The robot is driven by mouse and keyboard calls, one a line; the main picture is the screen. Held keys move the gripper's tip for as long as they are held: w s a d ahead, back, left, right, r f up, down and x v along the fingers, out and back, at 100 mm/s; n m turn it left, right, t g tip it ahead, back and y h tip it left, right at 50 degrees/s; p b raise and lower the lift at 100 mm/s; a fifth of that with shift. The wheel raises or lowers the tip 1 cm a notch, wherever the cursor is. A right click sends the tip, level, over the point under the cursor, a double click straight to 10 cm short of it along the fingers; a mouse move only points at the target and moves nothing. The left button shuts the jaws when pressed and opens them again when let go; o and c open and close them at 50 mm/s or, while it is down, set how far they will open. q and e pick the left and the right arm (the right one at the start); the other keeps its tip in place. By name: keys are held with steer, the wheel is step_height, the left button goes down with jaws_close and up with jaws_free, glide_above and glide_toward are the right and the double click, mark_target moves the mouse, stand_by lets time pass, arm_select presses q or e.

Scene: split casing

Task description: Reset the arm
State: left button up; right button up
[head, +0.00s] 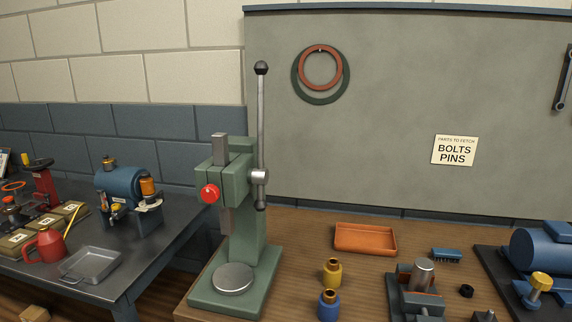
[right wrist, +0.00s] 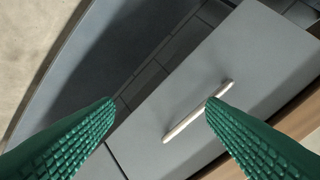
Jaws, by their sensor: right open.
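A green arbor press (head: 235,215) stands at the left end of the wooden bench. Its long steel lever (head: 261,120) with a black ball knob points straight up from the hub (head: 259,177). A red knob (head: 210,194) sits on the press's front. The ram is above the round steel plate (head: 233,279), with a gap between them. My right gripper (right wrist: 160,101) shows only in the right wrist view, with its two green ribbed fingers apart and nothing between them. Neither gripper shows in the head view.
The wooden bench holds an orange tray (head: 366,238), a yellow bottle (head: 332,272), a blue bottle (head: 329,304) and a blue brush (head: 446,254). A metal table (head: 170,235) stands left. In the right wrist view, a pale bar handle (right wrist: 197,111) crosses a grey panel (right wrist: 235,70) beyond the fingers.

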steer(key=s+f+m+g+y, duration=0.1)
steer(key=s+f+m+g, duration=0.4)
steer(key=f, duration=0.8)
steer(key=s+a+f+m+g+y, duration=0.1)
steer(key=s+a+f+m+g, duration=0.2)
steer(key=s+f+m, duration=0.5)
steer(key=s+a+f+m+g+y, duration=0.1)
steer(key=s+a+f+m+g, duration=0.2)
steer(key=s+f+m, duration=0.5)
steer(key=s+f, duration=0.1)
steer(key=s, duration=0.7)
steer(key=shift+a, duration=0.35)
